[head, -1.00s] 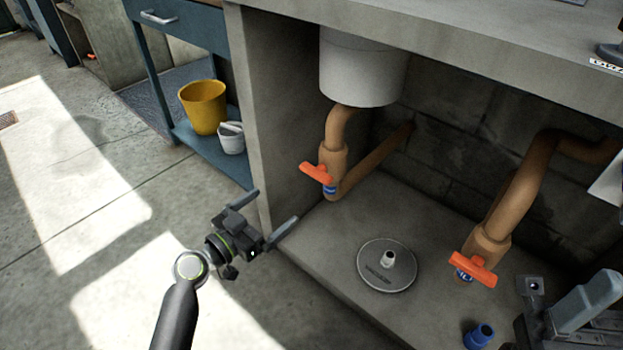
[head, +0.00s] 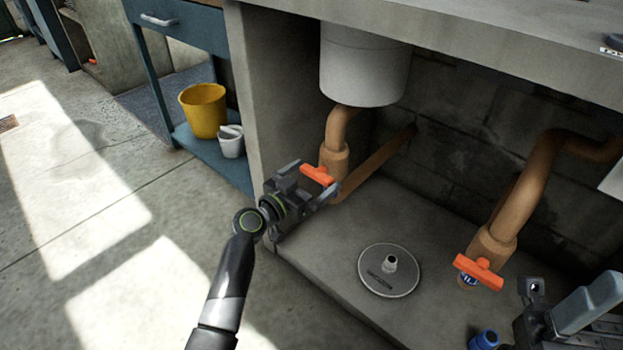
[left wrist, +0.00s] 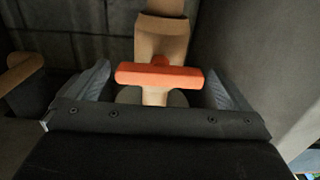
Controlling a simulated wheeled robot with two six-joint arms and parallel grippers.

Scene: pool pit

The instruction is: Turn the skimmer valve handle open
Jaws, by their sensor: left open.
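An orange valve handle (head: 317,175) sits on the tan pipe below a white cylinder (head: 362,70), on the left side of the pit. A second orange handle (head: 478,272) is on the right pipe; I cannot tell from labels which is the skimmer's. My left gripper (head: 318,190) is open at the left handle. In the left wrist view the orange bar (left wrist: 160,75) lies crosswise between the two spread fingers (left wrist: 160,88), its ends near them. I cannot tell whether they touch. My right gripper (head: 575,312) is at the lower right, partly cut off, its jaws unclear.
A grey round lid (head: 385,283) lies on the pit floor between the pipes. A blue fitting (head: 484,340) is near the front right. The concrete side wall (head: 285,110) stands close to the left gripper, and the counter overhangs above. A yellow bucket (head: 203,110) stands outside, left.

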